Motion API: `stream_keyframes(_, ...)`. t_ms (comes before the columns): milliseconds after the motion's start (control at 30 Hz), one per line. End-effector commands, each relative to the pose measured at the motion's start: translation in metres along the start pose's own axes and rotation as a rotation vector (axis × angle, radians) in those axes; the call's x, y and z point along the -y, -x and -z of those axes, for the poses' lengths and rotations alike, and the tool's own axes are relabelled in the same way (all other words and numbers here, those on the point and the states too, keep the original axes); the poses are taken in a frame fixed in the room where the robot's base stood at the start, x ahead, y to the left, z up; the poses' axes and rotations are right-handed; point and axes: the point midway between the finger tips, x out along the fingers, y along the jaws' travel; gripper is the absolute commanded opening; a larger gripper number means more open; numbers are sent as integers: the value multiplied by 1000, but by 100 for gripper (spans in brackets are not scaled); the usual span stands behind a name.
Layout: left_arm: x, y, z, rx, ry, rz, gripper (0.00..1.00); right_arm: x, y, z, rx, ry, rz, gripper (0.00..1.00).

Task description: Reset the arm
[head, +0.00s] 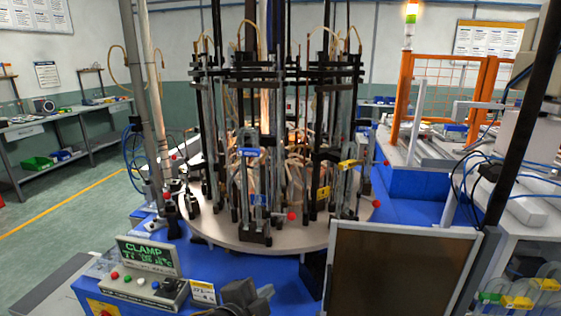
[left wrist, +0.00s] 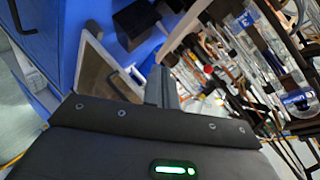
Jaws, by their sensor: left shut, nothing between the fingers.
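My left gripper (head: 262,294) shows low in the head view, at the bottom middle, in front of the blue machine base (head: 195,255). Its fingers (left wrist: 160,86) are together in the left wrist view, with nothing between them. It is apart from the round turntable (head: 215,236), which carries tall black fixtures with glass tubes and red-knobbed clamps. My right gripper is not in view.
A control box with a green-lit CLAMP display (head: 147,254) and coloured buttons stands left of my gripper. A dark framed panel (head: 398,268) stands to its right. An orange fence (head: 425,95) is at the back right. Floor at left is clear.

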Motion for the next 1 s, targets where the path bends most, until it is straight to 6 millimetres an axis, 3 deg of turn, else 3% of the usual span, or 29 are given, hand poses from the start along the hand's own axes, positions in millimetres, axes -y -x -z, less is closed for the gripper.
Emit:
stream_keyframes(33, -28, 8, -28, 64, 138, -48, 0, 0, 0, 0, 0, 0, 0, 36)
stream_keyframes(100, -60, 22, -65, 160, 314, -94, 0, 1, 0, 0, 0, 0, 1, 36)
stream_keyframes(300, -154, 85, -156, 468, 748, -188, 0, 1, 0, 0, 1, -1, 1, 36)
stream_keyframes(500, -214, 145, -203, 695, 986, -220, 0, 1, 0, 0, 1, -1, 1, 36)
stream_keyframes(767, -269, 220, -236, 939, 1182, -230, 0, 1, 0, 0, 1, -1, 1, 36)
stream_keyframes(1000, -322, 176, -273, 963, 1181, -255, 0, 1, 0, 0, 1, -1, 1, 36)
